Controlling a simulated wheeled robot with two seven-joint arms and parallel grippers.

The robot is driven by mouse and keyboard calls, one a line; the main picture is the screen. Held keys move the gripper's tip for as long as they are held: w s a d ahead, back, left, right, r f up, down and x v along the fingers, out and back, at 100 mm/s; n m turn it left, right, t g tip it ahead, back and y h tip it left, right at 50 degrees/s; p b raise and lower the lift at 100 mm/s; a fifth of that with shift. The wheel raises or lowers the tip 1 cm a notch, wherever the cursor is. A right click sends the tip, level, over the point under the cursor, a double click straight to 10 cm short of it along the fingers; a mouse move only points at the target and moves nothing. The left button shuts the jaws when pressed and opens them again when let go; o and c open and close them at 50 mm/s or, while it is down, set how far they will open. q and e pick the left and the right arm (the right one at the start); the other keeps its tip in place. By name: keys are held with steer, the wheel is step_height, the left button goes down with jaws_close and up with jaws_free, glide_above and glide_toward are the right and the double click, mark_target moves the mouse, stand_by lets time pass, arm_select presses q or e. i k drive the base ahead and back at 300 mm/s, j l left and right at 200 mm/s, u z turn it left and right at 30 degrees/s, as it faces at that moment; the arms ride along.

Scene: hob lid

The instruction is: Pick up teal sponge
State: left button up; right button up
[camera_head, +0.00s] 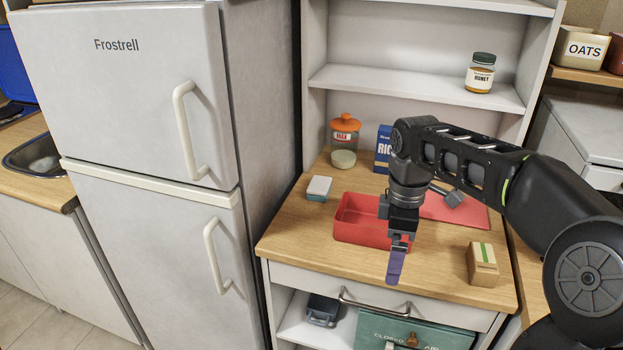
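The teal sponge (318,194) lies on the wooden counter, left of the red tray; its top looks white and its lower side teal. My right gripper (400,242) comes in from the right and points down over the front of the red tray, to the right of the sponge and apart from it. A flat purple strip (396,266) hangs from its fingers, which look shut on it. My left gripper is not in view.
The red tray (350,228) stands mid-counter, with a red board (470,215) and a grey-headed object (453,198) behind my wrist. A tan block (482,264) stands front right. An orange-lidded jar (344,142) and a blue box (383,150) stand at the back. The fridge (150,110) borders the left.

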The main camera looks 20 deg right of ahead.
mark_target(319, 188)
steer(key=i, duration=1.2)
